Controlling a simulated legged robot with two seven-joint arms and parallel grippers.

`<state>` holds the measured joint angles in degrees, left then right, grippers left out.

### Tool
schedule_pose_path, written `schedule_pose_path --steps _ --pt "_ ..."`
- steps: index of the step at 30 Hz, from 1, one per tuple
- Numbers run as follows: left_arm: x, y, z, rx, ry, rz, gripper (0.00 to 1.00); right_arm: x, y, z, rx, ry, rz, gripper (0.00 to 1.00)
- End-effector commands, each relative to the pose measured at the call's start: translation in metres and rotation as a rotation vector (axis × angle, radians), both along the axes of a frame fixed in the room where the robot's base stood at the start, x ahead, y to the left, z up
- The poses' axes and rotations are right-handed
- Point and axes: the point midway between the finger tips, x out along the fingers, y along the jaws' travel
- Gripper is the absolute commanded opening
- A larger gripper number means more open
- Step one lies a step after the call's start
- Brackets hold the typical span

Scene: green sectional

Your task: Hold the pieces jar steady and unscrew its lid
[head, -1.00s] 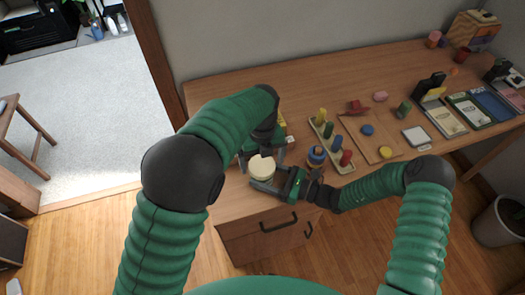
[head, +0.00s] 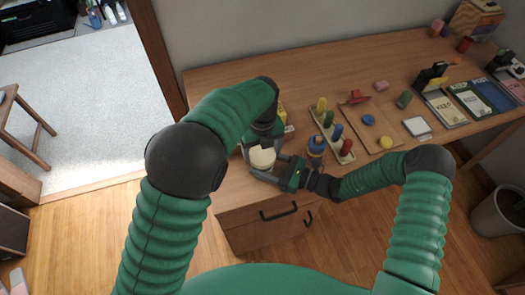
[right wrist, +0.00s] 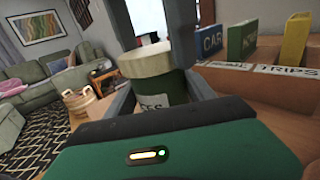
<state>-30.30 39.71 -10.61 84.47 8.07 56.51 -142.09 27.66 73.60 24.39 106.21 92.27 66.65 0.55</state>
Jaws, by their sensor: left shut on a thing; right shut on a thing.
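The pieces jar is a green jar (right wrist: 165,93) with a cream lid (head: 262,159). Part of its label, ending in "ES", shows in the right wrist view. My right gripper (head: 266,170) reaches in from the right, low, with its fingers on both sides of the jar's body, shut on it. My left gripper (head: 258,146) comes down from above and is shut at the lid. Its dark fingers also show above the lid (right wrist: 147,63) in the right wrist view. The lid sits on top of the jar. The left fingertips are partly hidden in the head view.
A peg rack (head: 346,158) with coloured pegs and a blue-banded jar (head: 316,147) stand just right of my grippers. Upright coloured cards (right wrist: 245,42) are close by. A wooden board (head: 372,131) with small pieces lies farther right. The desk's front edge is near.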

Motion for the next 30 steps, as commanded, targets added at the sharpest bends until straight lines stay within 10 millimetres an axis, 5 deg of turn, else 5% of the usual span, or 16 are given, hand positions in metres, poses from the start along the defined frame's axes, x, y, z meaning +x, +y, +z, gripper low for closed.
schedule_pose_path --steps 5,18,30 --pt "0.0003 -0.0017 0.0012 -0.003 -0.003 0.347 0.28 -0.0008 0.0011 0.0002 0.0 0.0 0.003 0.0" --pt "0.0004 -0.0037 0.002 -0.002 -0.002 1.598 0.28 -0.0015 0.0019 0.0 0.0 0.0 0.005 0.0" --pt "0.0006 -0.0052 0.0024 -0.005 0.0 1.742 0.28 -0.0024 0.003 0.0 0.0 0.0 0.008 0.0"
